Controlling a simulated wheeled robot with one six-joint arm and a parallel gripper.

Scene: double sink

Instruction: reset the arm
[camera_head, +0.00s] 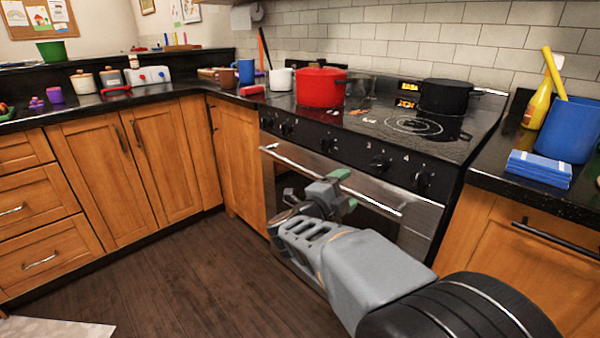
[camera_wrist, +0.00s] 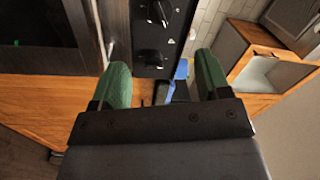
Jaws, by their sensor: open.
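My arm reaches in from the lower right of the head view. My gripper (camera_head: 345,190) has green fingertips and is in front of the oven door, below the stove knobs. In the wrist view my gripper (camera_wrist: 162,84) shows its two green fingers spread well apart. Nothing is between the fingers; the stove front and cabinets show beyond them. The gripper is open and empty.
The stove (camera_head: 385,130) carries a red pot (camera_head: 320,87) and a black pot (camera_head: 445,97). The oven handle (camera_head: 330,180) runs close behind my gripper. Blue cloths (camera_head: 538,168) and a blue container (camera_head: 570,128) stand on the right counter.

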